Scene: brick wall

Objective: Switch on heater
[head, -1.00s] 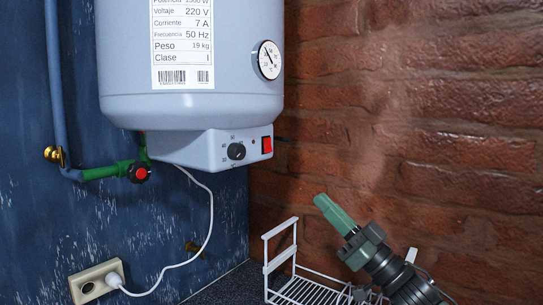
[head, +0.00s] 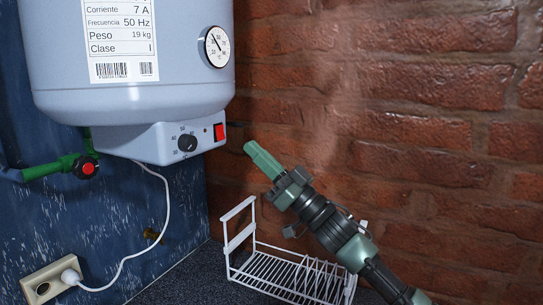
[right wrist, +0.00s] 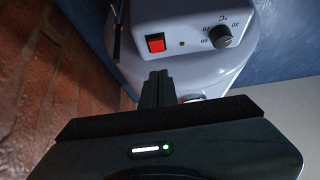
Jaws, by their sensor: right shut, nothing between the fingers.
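The heater (head: 130,75) is a light grey-blue cylinder on the wall, with a label and a round gauge on its front. Its lower panel has a black dial (head: 187,143) and a red switch (head: 219,131). My right gripper (head: 250,147) is shut and empty. In the head view its green fingertips are to the right of and a little below the red switch, apart from it in the picture. In the right wrist view the fingers (right wrist: 157,78) point up toward the panel, below the red switch (right wrist: 156,43). My left gripper is not in view.
A white wire dish rack (head: 270,270) stands on the dark counter below my right arm. A green pipe with a red valve (head: 86,168) is at the left. A white cord runs to a wall socket (head: 50,283). A brick wall (head: 420,120) closes the right side.

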